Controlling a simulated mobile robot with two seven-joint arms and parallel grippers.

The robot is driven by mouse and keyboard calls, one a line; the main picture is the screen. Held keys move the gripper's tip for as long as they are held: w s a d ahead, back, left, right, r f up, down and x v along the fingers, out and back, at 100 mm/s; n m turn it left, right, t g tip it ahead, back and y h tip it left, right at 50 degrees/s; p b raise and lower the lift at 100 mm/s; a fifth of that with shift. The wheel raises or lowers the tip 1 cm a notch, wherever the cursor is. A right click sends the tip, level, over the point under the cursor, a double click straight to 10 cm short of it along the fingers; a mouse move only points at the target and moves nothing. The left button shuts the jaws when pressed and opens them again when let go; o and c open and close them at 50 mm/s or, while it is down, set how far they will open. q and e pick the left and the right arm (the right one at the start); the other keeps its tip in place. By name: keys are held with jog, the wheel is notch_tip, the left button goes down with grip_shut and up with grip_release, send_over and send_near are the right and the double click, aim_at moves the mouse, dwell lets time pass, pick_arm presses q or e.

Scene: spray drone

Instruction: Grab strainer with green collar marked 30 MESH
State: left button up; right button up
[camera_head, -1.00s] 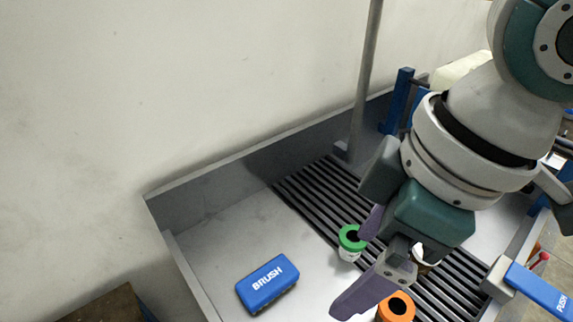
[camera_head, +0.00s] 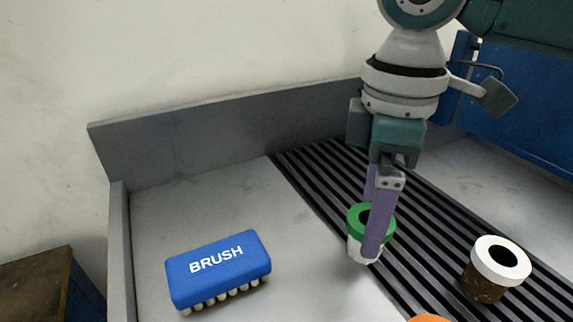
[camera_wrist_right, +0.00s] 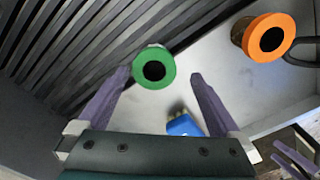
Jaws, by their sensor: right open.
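The strainer with the green collar (camera_head: 355,219) stands upright at the left edge of the black slatted grate, its pale body below the collar. No mesh marking on it is readable. My right gripper (camera_head: 371,236) points down over it, open, with one purple finger in front of the collar and the other behind. In the right wrist view the green collar (camera_wrist_right: 141,73) lies between and slightly beyond the fingertips of my right gripper (camera_wrist_right: 160,76), with gaps on both sides. Purple fingers that look like my left gripper (camera_wrist_right: 295,153) show at that view's lower right corner.
A white-collared strainer (camera_head: 482,262) with a brown body stands on the grate to the right. An orange collar (camera_head: 430,318) is cut off at the bottom edge. A blue brush (camera_head: 218,268) lies left on the grey tray. The tray wall (camera_head: 230,139) runs behind.

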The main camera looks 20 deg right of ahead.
aim_at(363, 233)
jog(key=f, duration=0.1)
jog(key=f+b, duration=0.1)
jog(key=f, duration=0.3)
jog(key=shift+w+d+f, duration=0.1)
jog(key=shift+w+f, duration=0.15)
jog(key=shift+w, duration=0.1)
jog(key=c, duration=1.4)
